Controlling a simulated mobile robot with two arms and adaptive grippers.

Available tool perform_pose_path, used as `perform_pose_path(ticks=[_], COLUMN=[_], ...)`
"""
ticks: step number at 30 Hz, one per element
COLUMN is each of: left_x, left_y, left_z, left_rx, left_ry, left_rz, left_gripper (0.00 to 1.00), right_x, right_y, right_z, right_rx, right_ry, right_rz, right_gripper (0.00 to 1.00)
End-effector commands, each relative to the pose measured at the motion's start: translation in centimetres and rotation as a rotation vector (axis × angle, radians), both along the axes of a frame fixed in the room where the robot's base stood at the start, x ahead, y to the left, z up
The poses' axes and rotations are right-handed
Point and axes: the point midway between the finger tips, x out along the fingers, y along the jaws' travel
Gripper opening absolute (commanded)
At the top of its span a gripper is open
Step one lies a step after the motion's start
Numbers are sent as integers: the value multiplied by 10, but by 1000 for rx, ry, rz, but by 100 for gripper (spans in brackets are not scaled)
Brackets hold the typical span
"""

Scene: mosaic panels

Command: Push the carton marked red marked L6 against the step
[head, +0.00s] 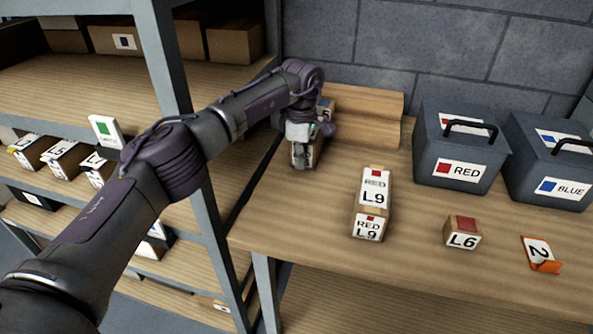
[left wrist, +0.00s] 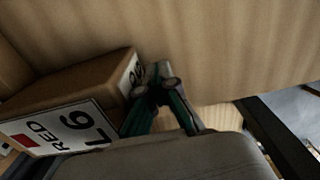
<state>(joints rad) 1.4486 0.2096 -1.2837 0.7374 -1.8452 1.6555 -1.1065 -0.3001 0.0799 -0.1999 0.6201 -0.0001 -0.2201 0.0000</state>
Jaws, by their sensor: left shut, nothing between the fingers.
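The red-marked carton with an L6 label (left wrist: 68,88) lies beside my left gripper in the left wrist view, its white RED label facing the camera. In the head view a brown carton (head: 319,150) shows partly behind my left gripper (head: 303,153), its label mostly hidden. The left gripper's fingers (left wrist: 160,84) are shut and empty, close to the carton's end; I cannot tell whether they touch. The wooden step (head: 370,112) stands along the wall just behind. Contact between carton and step is hidden by my wrist. My right gripper is not in view.
A carton marked RED L9 (head: 373,200) stands to the right on the table (head: 330,240). A small L6 block (head: 462,234), an orange stand marked 2 (head: 541,254), a RED bin (head: 458,150) and a BLUE bin (head: 556,160) are farther right. A shelf rack (head: 172,80) borders the left.

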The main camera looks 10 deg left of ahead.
Motion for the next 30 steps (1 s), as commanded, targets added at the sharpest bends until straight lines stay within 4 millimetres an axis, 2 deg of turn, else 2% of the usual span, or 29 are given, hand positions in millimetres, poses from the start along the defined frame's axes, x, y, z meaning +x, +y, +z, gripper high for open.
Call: perform_pose_path(ticks=[17,30], left_x=[3,-2], left_y=[0,1], left_z=[0,0], left_rx=[0,1], left_ry=[-1,-2], left_rz=[1,1], left_gripper=[0,0], right_x=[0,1], right_y=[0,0], right_z=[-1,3], right_rx=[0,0], right_ry=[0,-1], right_rz=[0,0], right_gripper=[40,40])
